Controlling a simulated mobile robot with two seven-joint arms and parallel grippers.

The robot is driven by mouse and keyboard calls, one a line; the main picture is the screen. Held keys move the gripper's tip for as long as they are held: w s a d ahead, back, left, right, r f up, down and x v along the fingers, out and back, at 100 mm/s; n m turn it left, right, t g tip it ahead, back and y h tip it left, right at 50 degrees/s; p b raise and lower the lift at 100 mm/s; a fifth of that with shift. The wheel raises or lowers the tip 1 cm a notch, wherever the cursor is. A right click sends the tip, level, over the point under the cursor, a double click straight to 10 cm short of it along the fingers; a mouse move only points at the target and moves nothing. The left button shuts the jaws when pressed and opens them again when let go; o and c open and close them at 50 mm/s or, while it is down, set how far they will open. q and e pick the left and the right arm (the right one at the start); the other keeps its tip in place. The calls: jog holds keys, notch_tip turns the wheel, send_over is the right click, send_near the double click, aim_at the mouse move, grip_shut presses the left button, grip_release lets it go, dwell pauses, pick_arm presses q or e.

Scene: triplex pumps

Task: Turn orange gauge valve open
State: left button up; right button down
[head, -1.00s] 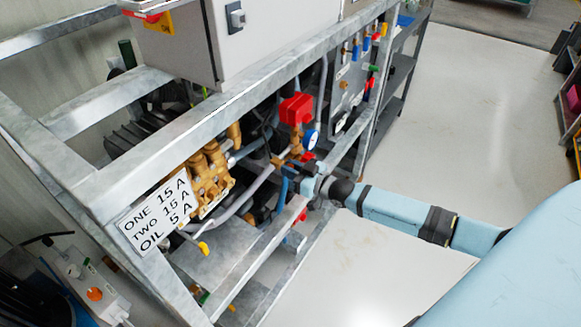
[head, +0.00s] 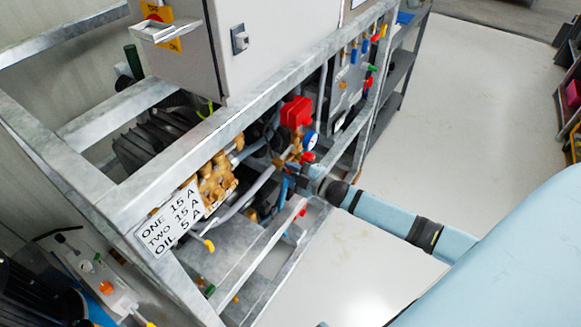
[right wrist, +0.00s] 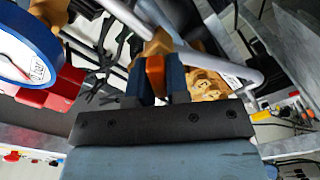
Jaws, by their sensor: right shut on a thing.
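My right gripper (head: 297,178) reaches into the frame from the right, just below the pressure gauge (head: 310,141). In the right wrist view, its two blue fingers (right wrist: 156,76) are shut on the orange gauge valve handle (right wrist: 155,70), which shows between them. Brass fitting shows just beyond the handle. The gauge, with a blue rim and white face (right wrist: 28,55), is close on the left there. In the head view the orange handle is hidden by the gripper. My left gripper is not in view.
A red block (head: 296,112) sits above the gauge, and brass pump parts (head: 216,180) are to the left. Grey frame rails (head: 250,105) run above and below my arm. A label plate (head: 170,222) hangs at the frame corner. The floor (head: 470,130) at right is clear.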

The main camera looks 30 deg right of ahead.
jog(key=n, duration=0.3)
jog(key=shift+f+n, duration=0.1)
jog(key=shift+n, duration=0.2)
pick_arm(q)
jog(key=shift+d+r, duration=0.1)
pick_arm(e)
jog(key=shift+n, duration=1.6)
jog(key=c, duration=1.1)
grip_release()
